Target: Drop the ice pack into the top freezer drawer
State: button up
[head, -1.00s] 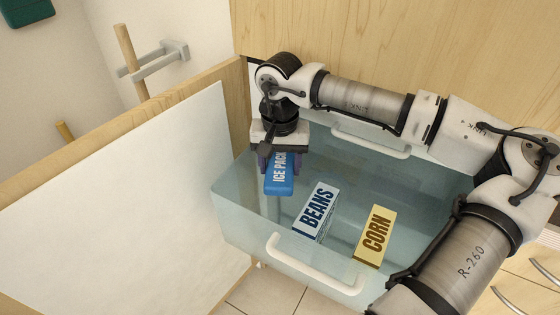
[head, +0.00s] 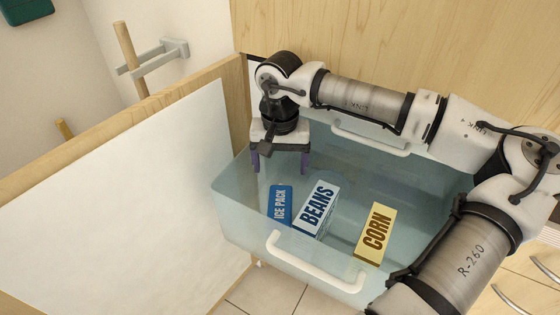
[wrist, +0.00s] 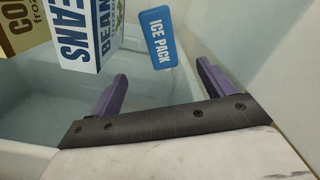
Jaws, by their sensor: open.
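The blue ice pack (head: 280,203) is inside the translucent top drawer (head: 232,205), left of the beans box, and no finger touches it. It also shows in the wrist view (wrist: 158,38), beyond my fingertips. My gripper (head: 281,168) is open and empty above the left back part of the drawer, pointing down. Its two purple fingers show spread apart in the wrist view (wrist: 163,84). The drawer is pulled out, with a white handle (head: 315,264) at its front.
A white and blue beans box (head: 316,209) and a yellow corn box (head: 375,234) are in the drawer. A second drawer handle (head: 370,138) shows behind. The open door (head: 130,190) stands at the left.

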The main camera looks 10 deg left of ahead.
notch_tip(320, 180, up, 14)
dwell(0.5)
jog(key=shift+f, duration=0.15)
